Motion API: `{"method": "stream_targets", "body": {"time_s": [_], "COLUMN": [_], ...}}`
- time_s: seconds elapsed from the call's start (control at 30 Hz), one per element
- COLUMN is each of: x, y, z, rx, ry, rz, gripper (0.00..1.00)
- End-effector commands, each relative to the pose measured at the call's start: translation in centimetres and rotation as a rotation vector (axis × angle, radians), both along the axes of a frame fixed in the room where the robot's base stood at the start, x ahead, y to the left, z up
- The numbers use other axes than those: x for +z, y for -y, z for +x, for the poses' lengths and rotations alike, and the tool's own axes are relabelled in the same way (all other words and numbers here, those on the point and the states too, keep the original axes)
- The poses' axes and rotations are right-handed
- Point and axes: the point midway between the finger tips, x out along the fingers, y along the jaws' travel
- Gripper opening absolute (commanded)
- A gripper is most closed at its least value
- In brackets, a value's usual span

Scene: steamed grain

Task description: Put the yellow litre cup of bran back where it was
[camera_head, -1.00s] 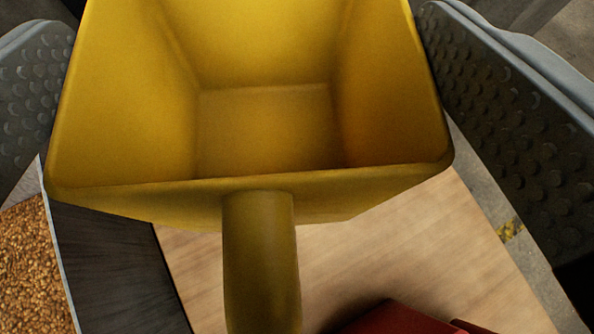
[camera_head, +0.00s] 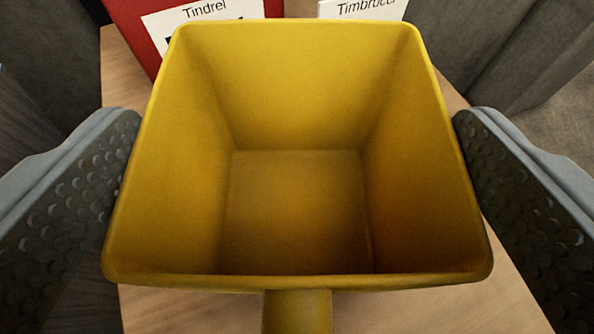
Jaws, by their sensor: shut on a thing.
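The yellow litre cup (camera_head: 297,215) fills the middle of the view. It is a square, tapered cup with its open mouth toward the camera and a round handle (camera_head: 297,312) at the bottom. Its inside looks empty; no bran shows in it. My gripper (camera_head: 297,150) is shut on the cup, with one dark studded finger against each side wall. The cup hides most of what lies beneath it, so I cannot tell whether it touches the surface below.
A wooden surface (camera_head: 155,312) shows around the cup. At the back stand a red box (camera_head: 133,25) with a white label (camera_head: 205,22) reading "Tindrel" and a white sign (camera_head: 362,10) reading "Timbrucci". Grey shapes (camera_head: 510,50) flank the surface.

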Motion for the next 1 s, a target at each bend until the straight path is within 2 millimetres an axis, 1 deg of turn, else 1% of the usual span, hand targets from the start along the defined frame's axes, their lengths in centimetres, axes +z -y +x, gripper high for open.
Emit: {"method": "stream_targets", "body": {"time_s": [0.17, 0.2, 0.23, 0.5, 0.57, 0.67, 0.77, 1.0], "x": [-0.2, -0.2, -0.2, 0.0, 0.2, 0.8, 1.4, 3.1], "y": [0.0, 0.0, 0.0, 0.0, 0.0, 0.0, -0.2, -0.4], "z": [0.0, 0.0, 0.0, 0.0, -0.3, -1.4, -2.9, -7.2], "rx": [0.0, 0.0, 0.0, 0.0, -0.001, -0.001, -0.001, -0.002], "ry": [0.0, 0.0, 0.0, 0.001, 0.001, 0.002, 0.002, 0.002], "rz": [-0.001, -0.001, -0.001, -0.001, 0.0, -0.003, -0.001, -0.002], "gripper": [0.29, 0.99, 1.0, 1.0, 1.0, 1.0, 1.0, 1.0]}}
